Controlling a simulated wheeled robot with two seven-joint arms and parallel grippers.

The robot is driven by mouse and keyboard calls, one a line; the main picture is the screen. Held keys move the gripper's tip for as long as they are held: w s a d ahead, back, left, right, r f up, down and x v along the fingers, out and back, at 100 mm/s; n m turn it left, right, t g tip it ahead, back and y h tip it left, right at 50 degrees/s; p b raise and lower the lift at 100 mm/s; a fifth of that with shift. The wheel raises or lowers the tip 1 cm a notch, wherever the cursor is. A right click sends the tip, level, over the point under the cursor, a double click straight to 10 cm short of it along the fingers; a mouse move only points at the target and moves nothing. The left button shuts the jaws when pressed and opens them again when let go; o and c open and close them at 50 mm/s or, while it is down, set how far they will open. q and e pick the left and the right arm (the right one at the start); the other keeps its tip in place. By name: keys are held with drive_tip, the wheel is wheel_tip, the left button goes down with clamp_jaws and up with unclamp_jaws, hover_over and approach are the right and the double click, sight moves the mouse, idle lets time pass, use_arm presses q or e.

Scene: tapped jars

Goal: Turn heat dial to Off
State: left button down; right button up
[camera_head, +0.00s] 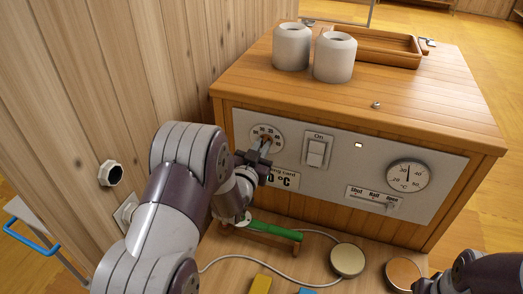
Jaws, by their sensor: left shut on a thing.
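The heat dial (265,134) is on the left of the light control panel (345,172), on the front of a wooden cabinet. Its round plate shows small dark number labels. My left gripper (264,147) is at the dial, shut on its knob, and hides the lower part of the dial. Which mark the knob points to is too small to tell. My right arm shows in the lower right corner; its fingertips are not clearly visible.
The panel also has an On switch (316,152), a gauge (408,175) and a slider (374,197). Two white jars (292,46) and a wooden tray (398,62) stand on the cabinet. Below are a green-handled thing (275,231) and a round brass disc (347,260).

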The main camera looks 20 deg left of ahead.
use_arm(q)
drive_tip(key=n+b, duration=0.4)
drive_tip(key=n, duration=0.9)
drive_tip(key=shift+a+b, duration=0.15)
drive_tip(key=shift+b, duration=0.25)
idle(0.3)
drive_tip(key=c, duration=1.2)
unclamp_jaws()
drive_tip(key=shift+o, duration=0.2)
drive_tip(key=s+b, duration=0.1)
drive_tip(key=s, duration=1.1)
drive_tip(key=shift+s+d, duration=0.35)
